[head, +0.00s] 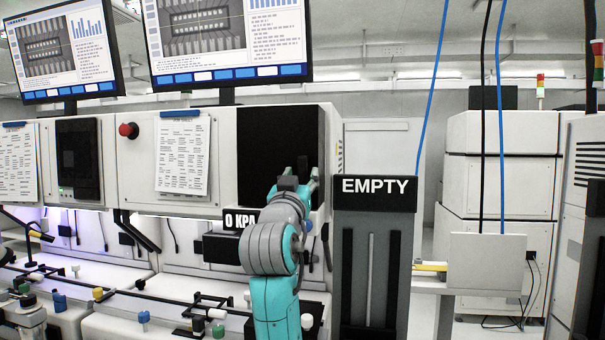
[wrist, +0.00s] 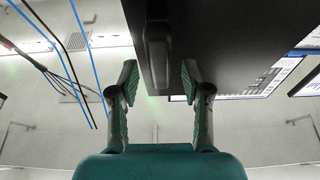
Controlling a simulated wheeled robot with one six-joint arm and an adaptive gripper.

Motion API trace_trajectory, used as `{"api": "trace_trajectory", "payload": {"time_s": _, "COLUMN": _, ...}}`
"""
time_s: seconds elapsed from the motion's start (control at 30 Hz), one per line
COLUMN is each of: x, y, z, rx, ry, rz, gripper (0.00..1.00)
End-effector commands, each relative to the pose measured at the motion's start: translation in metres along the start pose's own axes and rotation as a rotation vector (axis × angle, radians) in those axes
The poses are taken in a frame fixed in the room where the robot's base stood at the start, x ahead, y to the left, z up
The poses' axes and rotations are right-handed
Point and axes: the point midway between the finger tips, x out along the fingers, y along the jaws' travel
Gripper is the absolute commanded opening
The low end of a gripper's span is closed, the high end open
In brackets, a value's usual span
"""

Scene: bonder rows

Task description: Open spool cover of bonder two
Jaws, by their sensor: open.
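The dark spool cover (head: 285,133) is a flat black panel at the right end of the white bonder in the head view. Its dark surface (wrist: 235,45) fills the upper right of the wrist view. A dark bar-shaped handle (wrist: 157,45) stands at its edge. My gripper (wrist: 158,80) is open, with one green-padded finger on each side of the handle's end and gaps visible. In the head view my gripper (head: 297,186) is in front of the cover's lower right part. The cover looks closed.
An "EMPTY" sign (head: 374,193) tops a dark slotted unit just right of my arm. A "0 KPA" sign (head: 238,220) is partly hidden by my arm. Two monitors (head: 229,42) stand above the bonders. A red button (head: 128,130) is further left.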

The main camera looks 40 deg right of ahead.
Motion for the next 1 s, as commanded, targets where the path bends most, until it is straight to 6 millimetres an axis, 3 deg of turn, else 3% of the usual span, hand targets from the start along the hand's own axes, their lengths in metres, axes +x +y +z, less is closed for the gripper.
{"api": "trace_trajectory", "payload": {"time_s": 0.2, "x": 0.02, "y": 0.0, "z": 0.0, "rx": -0.001, "ry": 0.0, "rz": 0.001, "gripper": 0.48}}
{"api": "trace_trajectory", "payload": {"time_s": 0.53, "x": 0.023, "y": 0.0, "z": 0.0, "rx": 0.0, "ry": 0.0, "rz": 0.0, "gripper": 0.48}}
{"api": "trace_trajectory", "payload": {"time_s": 0.57, "x": 0.023, "y": 0.0, "z": 0.0, "rx": 0.0, "ry": 0.0, "rz": 0.0, "gripper": 0.45}}
{"api": "trace_trajectory", "payload": {"time_s": 0.73, "x": 0.023, "y": 0.0, "z": 0.0, "rx": 0.0, "ry": 0.0, "rz": 0.0, "gripper": 0.03}}
{"api": "trace_trajectory", "payload": {"time_s": 1.0, "x": 0.023, "y": 0.0, "z": 0.0, "rx": -0.001, "ry": 0.0, "rz": 0.001, "gripper": 0.0}}
